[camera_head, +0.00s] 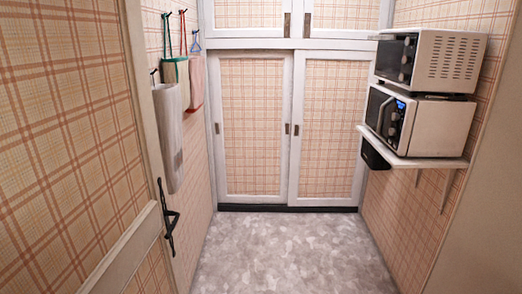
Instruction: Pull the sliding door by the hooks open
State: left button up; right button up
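Two lower sliding doors with white frames and plaid panels stand at the far end. The left one (252,130) is nearest the hooks, and the right one (326,130) is beside it. Both look closed. Small dark recessed pulls show on the left door at its left edge (217,128) and near its right edge (287,129). Another pull (296,130) is at the right door's left edge. Hooks (167,15) on the left wall hold several hanging bags, including a pale one (170,130). Neither of my grippers is in view.
An open hinged door (75,140) with a dark handle (169,215) fills the left side. A shelf (425,161) on the right wall holds two microwave-like appliances (440,128), jutting into the passage. The grey patterned floor (290,250) is clear. Upper cabinets (250,15) sit above the doors.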

aim_at(250, 90)
jog(key=i, duration=3.8)
